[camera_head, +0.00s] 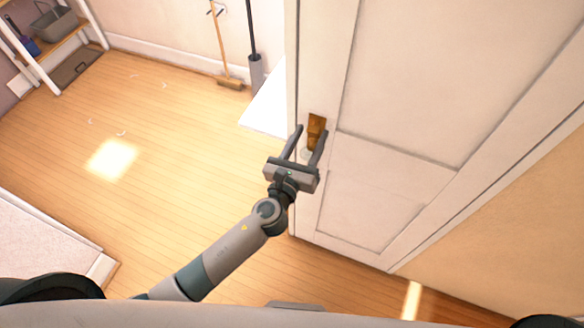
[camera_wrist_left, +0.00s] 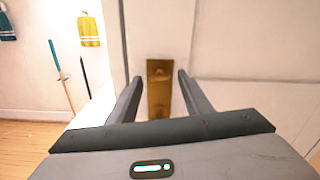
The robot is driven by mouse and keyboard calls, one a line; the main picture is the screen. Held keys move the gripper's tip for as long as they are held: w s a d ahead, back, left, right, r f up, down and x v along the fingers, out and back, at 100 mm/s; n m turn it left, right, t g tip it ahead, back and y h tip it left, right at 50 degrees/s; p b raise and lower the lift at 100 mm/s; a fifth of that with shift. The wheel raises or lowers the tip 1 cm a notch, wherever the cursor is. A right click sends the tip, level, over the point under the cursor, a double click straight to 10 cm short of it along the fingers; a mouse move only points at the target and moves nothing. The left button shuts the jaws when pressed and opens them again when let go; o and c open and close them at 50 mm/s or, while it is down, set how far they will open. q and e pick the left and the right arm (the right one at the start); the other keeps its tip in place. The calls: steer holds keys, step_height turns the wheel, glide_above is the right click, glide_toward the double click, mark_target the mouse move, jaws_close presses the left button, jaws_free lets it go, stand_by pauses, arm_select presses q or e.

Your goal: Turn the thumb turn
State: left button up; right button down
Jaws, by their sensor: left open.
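A brass plate with the thumb turn (camera_head: 317,127) is on the white door (camera_head: 400,75), close to its left edge. It also shows in the left wrist view (camera_wrist_left: 158,90), upright between my fingers, with its lower end hidden by my gripper body. My left gripper (camera_head: 311,131) is open, with one finger on each side of the brass plate. I cannot tell whether the fingers touch it. Nothing is seen held. The turning piece itself is too small to make out clearly. My right gripper is not in view.
The wooden floor (camera_head: 170,145) is open to the left of the door. A broom (camera_head: 222,50) and a dark-handled tool (camera_head: 253,45) lean at the back wall. A shelf with a grey basket (camera_head: 55,25) stands at the far left. A pale low block (camera_head: 40,245) lies at left.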

arm_select(q)
steer(key=b+v, duration=0.5)
steer(key=v, duration=1.2)
steer(key=shift+w+f, duration=0.1)
steer(key=shift+w, duration=0.05)
steer(key=s+a+f+n+g+y+b, duration=0.1)
steer(key=s+a+f+n+g+b, duration=0.25)
steer(key=f, duration=1.25)
steer(key=a+f+n+g+y, duration=0.2)
steer(key=a+f+n, duration=0.4)
steer(key=f, duration=1)
steer(key=s+a+f+n+g+y+b, duration=0.1)
steer(key=s+a+f+n+g+b, duration=0.15)
steer(key=f+n, duration=0.9)
steer(key=s+a+f+n+g+y+b, duration=0.1)
steer(key=s+a+f+n+g, duration=0.15)
steer(key=s+f, duration=0.55)
steer(key=s+a+f+n+g+b, duration=0.1)
steer(key=s+a+f+n+g, duration=0.3)
steer(key=f, duration=0.7)
steer(key=s+f+n+g+b, duration=0.1)
steer(key=s+f+n, duration=0.3)
steer(key=s, duration=0.5)
steer(key=s+a+f+n+b, duration=0.1)
steer(key=s+f+n, duration=0.2)
steer(key=s, duration=0.6)
steer(key=shift+a+f+n+g+y, duration=0.3)
steer(key=shift+f+n+g, duration=0.05)
steer(key=shift+f, duration=0.5)
